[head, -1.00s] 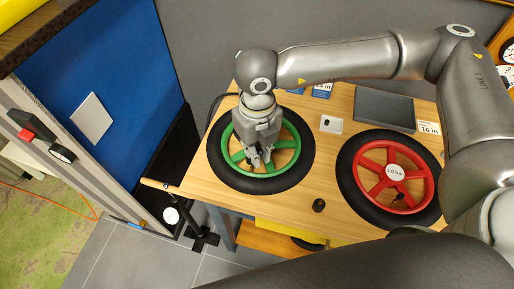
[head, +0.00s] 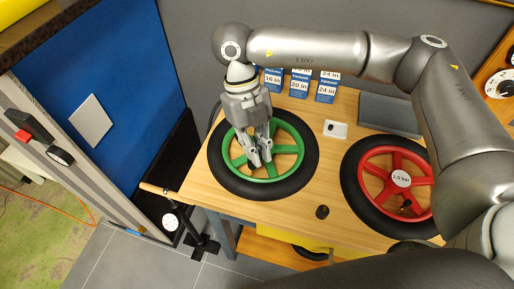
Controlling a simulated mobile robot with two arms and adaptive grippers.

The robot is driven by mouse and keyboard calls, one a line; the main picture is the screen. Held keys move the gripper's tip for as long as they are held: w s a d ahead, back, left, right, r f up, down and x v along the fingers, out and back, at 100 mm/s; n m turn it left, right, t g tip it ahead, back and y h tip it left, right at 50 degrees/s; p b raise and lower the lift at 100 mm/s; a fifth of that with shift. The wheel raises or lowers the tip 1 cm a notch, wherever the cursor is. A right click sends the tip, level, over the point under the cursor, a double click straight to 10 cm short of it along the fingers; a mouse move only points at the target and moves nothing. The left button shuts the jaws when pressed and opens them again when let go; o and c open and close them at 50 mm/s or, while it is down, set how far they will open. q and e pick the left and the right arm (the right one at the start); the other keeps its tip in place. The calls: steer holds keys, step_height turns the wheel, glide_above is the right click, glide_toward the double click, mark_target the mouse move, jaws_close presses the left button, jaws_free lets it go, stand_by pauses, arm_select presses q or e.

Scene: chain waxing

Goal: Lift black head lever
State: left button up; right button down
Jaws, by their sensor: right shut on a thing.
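The green-rimmed wheel (head: 291,185) with a black tyre lies flat on the wooden workbench. The black head lever cannot be made out; the fingers cover that spot. A pump with a wooden handle (head: 154,188) and a round white gauge (head: 170,221) stands left of the bench. My left gripper is not in view.
A red-rimmed wheel (head: 369,157) labelled 2.0 bar lies on the right. Blue size cards (head: 299,85) and a dark grey panel (head: 388,115) are at the back.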

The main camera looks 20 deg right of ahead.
steer(key=c, duration=1.6)
jaws_free()
steer(key=shift+o, duration=0.2)
steer(key=d+v, duration=0.1)
steer(key=v, duration=1.1)
steer(key=shift+a, duration=0.45)
steer(key=shift+a+f, duration=0.1)
steer(key=shift+f, duration=0.05)
